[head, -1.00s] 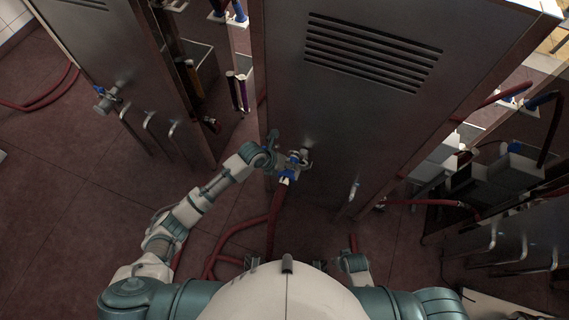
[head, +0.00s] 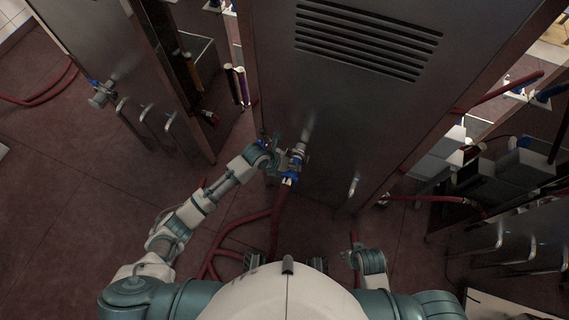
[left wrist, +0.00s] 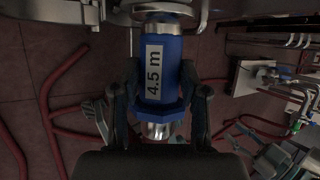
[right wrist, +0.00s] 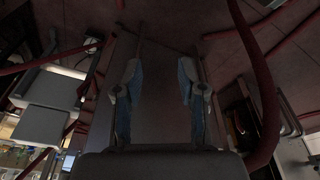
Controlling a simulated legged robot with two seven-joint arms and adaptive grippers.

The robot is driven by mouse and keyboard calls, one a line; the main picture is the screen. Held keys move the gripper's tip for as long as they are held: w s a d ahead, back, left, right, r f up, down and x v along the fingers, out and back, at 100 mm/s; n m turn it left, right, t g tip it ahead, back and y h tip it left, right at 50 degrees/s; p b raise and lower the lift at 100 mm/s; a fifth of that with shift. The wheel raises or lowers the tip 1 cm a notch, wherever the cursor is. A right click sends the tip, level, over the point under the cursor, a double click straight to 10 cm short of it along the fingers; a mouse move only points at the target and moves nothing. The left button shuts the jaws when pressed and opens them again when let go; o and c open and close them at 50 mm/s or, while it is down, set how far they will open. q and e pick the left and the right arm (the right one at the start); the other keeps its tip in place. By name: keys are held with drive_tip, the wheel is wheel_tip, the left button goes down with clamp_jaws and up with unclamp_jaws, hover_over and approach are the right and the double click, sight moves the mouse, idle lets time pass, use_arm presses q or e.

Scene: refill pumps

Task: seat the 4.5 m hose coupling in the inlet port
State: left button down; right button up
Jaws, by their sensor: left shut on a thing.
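The blue hose coupling (left wrist: 160,65) carries a white "4.5 m" label and stands upright in the left wrist view. My left gripper (left wrist: 160,98) is shut on its lower part, one finger on each side. In the head view the coupling (head: 292,175) and my left gripper (head: 283,166) are at the cabinet front, beside the metal inlet port (head: 299,153). In the left wrist view the coupling's upper end meets the port's metal rim (left wrist: 160,14); how deep it sits is hidden. My right gripper (right wrist: 160,75) is open and empty.
A red hose (head: 279,208) runs down from the coupling to the floor, with more hose loops beside it. The grey cabinet (head: 345,115) has a handle (head: 353,187) right of the port. Another cabinet with a port (head: 101,94) and handles stands at left. Open floor lies at left.

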use_arm(q)
drive_tip(key=shift+s+d+f+b, duration=0.1)
drive_tip(key=shift+d+f+b, duration=0.25)
drive_tip(key=shift+d, duration=0.2)
drive_tip(key=shift+a+f+b, duration=0.4)
drive_tip(key=shift+a+f, duration=0.6)
drive_tip(key=shift+a, duration=0.15)
drive_tip(key=shift+d+f, duration=0.1)
drive_tip(key=shift+d, duration=0.6)
drive_tip(key=shift+a+f, duration=0.1)
drive_tip(key=shift+a, duration=0.6)
use_arm(e)
drive_tip(key=shift+t, duration=0.7)
drive_tip(key=shift+w+a+r, duration=0.3)
drive_tip(key=shift+r, duration=0.3)
drive_tip(key=shift+w+a+r, duration=0.25)
drive_tip(key=shift+r, duration=0.4)
drive_tip(key=shift+w+a+r, duration=0.3)
drive_tip(key=shift+r, duration=0.3)
